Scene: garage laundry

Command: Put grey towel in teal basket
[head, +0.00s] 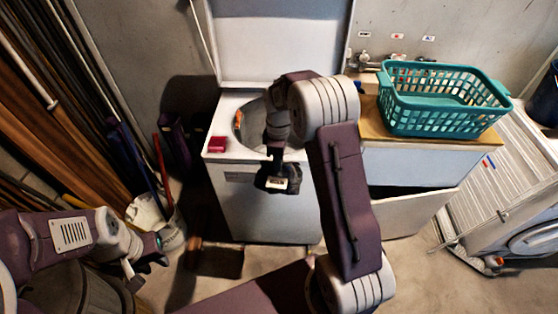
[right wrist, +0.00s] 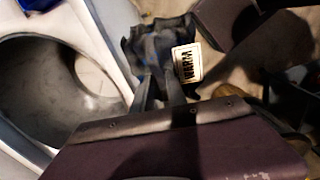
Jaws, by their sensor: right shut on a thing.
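A dark grey cloth with a pale label hangs from my right gripper (head: 277,160); I take it as the grey towel (head: 266,184). In the right wrist view the towel (right wrist: 152,50) is bunched between the fingers, and its label reads "WARM". My right gripper is shut on it, in front of the open top-loading washer and above the floor. The teal basket (head: 440,128) stands upright on the wooden counter at the right, apart from the towel, and looks empty. My left gripper (head: 145,268) is low at the left, away from both; its jaws are unclear.
The washer (head: 262,205) has its lid up and its drum open; the drum opening (right wrist: 60,85) also shows in the right wrist view. A red box (head: 217,144) sits on its front left corner.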

